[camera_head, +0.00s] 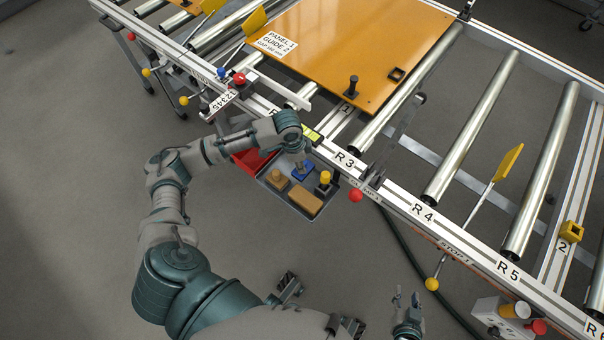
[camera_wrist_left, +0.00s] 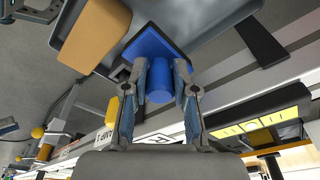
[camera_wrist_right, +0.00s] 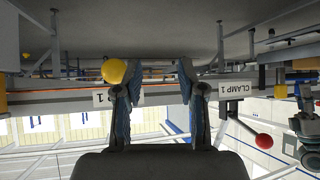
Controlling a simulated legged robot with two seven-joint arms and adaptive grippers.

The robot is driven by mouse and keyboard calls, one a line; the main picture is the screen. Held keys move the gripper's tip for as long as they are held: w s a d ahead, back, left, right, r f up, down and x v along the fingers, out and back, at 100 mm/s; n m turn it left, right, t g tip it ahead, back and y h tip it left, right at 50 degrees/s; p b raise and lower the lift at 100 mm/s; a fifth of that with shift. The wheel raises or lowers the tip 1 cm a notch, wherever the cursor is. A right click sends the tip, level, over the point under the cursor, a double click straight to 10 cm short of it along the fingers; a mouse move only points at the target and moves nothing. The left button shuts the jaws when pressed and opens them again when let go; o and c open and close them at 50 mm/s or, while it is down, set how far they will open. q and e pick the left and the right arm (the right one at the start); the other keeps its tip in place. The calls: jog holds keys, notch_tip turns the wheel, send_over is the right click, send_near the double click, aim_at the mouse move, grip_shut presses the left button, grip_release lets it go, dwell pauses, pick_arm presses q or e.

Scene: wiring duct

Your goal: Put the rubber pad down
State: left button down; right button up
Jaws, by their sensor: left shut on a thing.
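The rubber pad appears to be the blue square plate with a blue cylindrical handle (camera_head: 303,171); it also shows in the left wrist view (camera_wrist_left: 160,48). My left gripper (camera_head: 300,163) is shut on its handle, with a finger on each side (camera_wrist_left: 160,80). The pad is at the grey tray (camera_head: 291,203), among the other parts; I cannot tell whether its plate touches the tray floor. My right gripper (camera_head: 406,298) is open and empty, low in the head view, away from the tray; its fingers stand apart in the right wrist view (camera_wrist_right: 158,72).
The tray also holds a tan block (camera_head: 305,200), a tan knobbed part (camera_head: 277,180) and a yellow-topped black part (camera_head: 324,182). A red bin (camera_head: 249,161) adjoins it. The roller conveyor's rail (camera_head: 400,203) runs close behind, with a red ball knob (camera_head: 355,195) beside the tray.

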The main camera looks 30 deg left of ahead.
pick_arm(q)
jog(key=shift+d+f, duration=0.15)
jog(key=shift+f, duration=0.8)
notch_tip(320, 180, down, 4)
jog(key=shift+r+b, duration=0.25)
jog(key=shift+b, duration=0.6)
jog(key=shift+a+f, duration=0.1)
jog(key=shift+a, duration=0.1)
pick_arm(e)
jog(key=w+a+r+t+y, duration=0.1)
jog(key=w+a+r+t, duration=0.1)
jog(key=w+r+t, duration=0.1)
jog(key=shift+w+r+t, duration=0.4)
jog(key=shift+w+r, duration=0.1)
jog(key=shift+r, duration=0.05)
pick_arm(q)
jog(key=c, duration=1.2)
grip_release()
jog(key=shift+d, duration=0.15)
pick_arm(e)
jog(key=shift+w+d+f, duration=0.1)
jog(key=shift+d, duration=0.05)
